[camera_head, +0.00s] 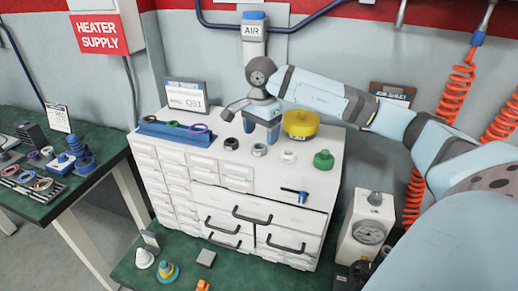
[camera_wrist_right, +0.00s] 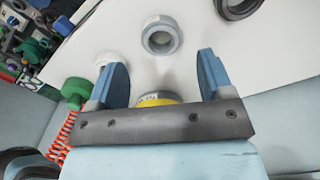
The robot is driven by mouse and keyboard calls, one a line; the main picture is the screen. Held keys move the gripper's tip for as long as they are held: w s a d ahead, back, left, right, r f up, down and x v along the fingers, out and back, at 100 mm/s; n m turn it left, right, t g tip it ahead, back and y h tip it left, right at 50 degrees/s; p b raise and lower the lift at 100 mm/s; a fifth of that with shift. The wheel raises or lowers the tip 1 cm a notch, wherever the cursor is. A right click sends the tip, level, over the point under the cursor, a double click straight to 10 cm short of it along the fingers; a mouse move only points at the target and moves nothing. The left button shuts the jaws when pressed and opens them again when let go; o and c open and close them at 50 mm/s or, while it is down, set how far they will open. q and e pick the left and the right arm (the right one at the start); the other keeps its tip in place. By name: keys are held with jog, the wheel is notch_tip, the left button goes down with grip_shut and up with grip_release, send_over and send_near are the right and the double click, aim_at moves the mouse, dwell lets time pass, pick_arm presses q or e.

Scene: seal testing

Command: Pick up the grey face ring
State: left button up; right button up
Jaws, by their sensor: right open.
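The grey face ring (camera_head: 259,150) lies flat on the white top of the drawer cabinet, between a dark ring (camera_head: 231,144) and a small white ring (camera_head: 289,157). My right gripper (camera_head: 263,132) is above the cabinet top, just behind the ring, with its blue fingers pointing down. In the right wrist view the grey ring (camera_wrist_right: 162,36) shows beyond the fingertips, roughly centred between them and apart from them. The right gripper (camera_wrist_right: 163,70) is open, with nothing held between its fingers. My left gripper is not in view.
A yellow round container (camera_head: 301,124) and a green knobbed part (camera_head: 323,160) stand right of the gripper. A blue rack (camera_head: 175,133) with coloured rings and a sign (camera_head: 186,95) are at the left. A green table (camera_head: 95,178) with parts stands farther left.

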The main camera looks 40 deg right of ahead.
aim_at(260, 144)
notch_tip(260, 144, down, 4)
jog(key=shift+w+f, duration=0.15)
jog(key=shift+f, duration=0.05)
jog(key=shift+c, duration=0.5)
jog(key=c, duration=0.9)
jog(key=shift+r, duration=0.2)
